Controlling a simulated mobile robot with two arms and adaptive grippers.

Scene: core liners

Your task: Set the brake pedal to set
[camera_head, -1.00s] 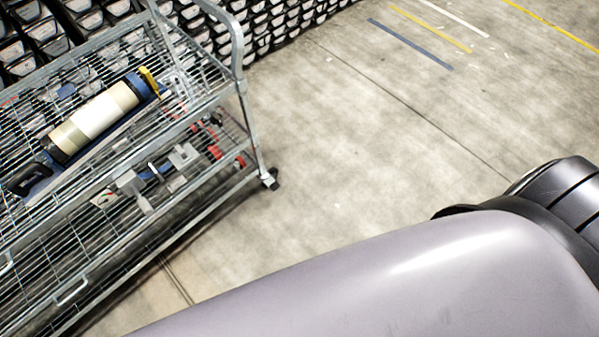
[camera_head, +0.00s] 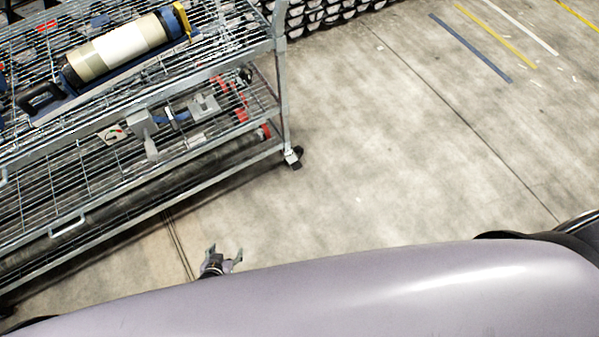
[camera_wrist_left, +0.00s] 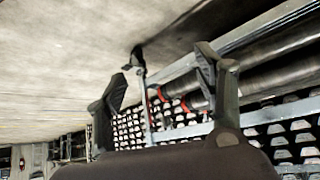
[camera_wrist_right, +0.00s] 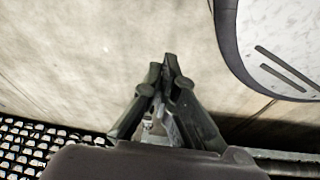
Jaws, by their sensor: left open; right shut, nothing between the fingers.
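The wire cart's near corner stands on a caster (camera_head: 292,157), dark with a light grey part. It also shows in the left wrist view (camera_wrist_left: 138,60), between my open fingers and beyond them. A brake pedal is too small to make out, so its position cannot be told. My left gripper (camera_head: 224,254) is open and empty, low over the floor, left of and nearer than the caster, apart from it. It also shows in the left wrist view (camera_wrist_left: 162,72). My right gripper (camera_wrist_right: 164,65) is shut and empty in the right wrist view; the head view does not show it.
The metal cart (camera_head: 282,85) fills the left side. Its upper shelf holds a cream cylinder (camera_head: 120,46) with a blue and yellow end. Its lower shelf holds tools and red-ended tubes. Stacked bins (camera_head: 335,12) stand behind. The concrete floor (camera_head: 400,170) right of the cart is clear.

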